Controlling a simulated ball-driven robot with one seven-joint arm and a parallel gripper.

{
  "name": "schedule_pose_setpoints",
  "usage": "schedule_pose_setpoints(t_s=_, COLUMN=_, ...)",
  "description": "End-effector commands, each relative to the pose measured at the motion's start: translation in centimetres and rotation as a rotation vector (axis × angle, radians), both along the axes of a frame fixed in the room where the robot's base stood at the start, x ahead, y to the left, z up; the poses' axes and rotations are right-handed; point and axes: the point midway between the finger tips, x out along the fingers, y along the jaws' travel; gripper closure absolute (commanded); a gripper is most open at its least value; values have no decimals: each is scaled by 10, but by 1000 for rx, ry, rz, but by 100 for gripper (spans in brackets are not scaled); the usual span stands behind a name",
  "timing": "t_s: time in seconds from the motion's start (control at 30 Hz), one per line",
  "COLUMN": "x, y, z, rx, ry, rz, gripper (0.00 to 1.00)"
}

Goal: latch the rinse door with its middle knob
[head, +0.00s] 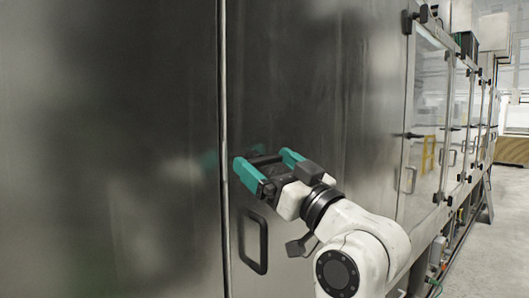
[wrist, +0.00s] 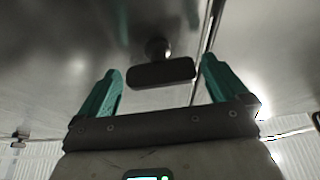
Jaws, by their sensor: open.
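The rinse door appears to be the large steel panel (head: 310,85) right of the vertical seam in the head view; no label shows. Its black knob, a dark bar on a short round stem, shows in the wrist view (wrist: 160,73). In the head view a dark bar (head: 265,160) between the fingers looks like the same knob. My gripper (head: 263,156) is open, with teal fingers close to the panel, just right of the seam. In the wrist view the fingers stand on either side of the bar with gaps. Whether the knob is latched cannot be told.
A black pull handle (head: 253,242) sits on the panel below my gripper. Another steel panel (head: 110,150) lies left of the seam. At right, glazed doors (head: 425,120) with dark knobs and handles run back along the machine. Pale floor (head: 505,220) is clear at far right.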

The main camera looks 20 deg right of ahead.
Motion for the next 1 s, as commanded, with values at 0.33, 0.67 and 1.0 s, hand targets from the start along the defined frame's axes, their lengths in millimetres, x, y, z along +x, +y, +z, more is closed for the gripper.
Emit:
schedule_pose_setpoints(t_s=0.33, x=13, y=5, z=5, rx=1, ry=1, rz=0, gripper=0)
schedule_pose_setpoints(t_s=0.67, x=13, y=5, z=5, rx=1, ry=1, rz=0, gripper=18)
schedule_pose_setpoints(t_s=1.0, x=13, y=5, z=5, rx=1, ry=1, rz=0, gripper=49)
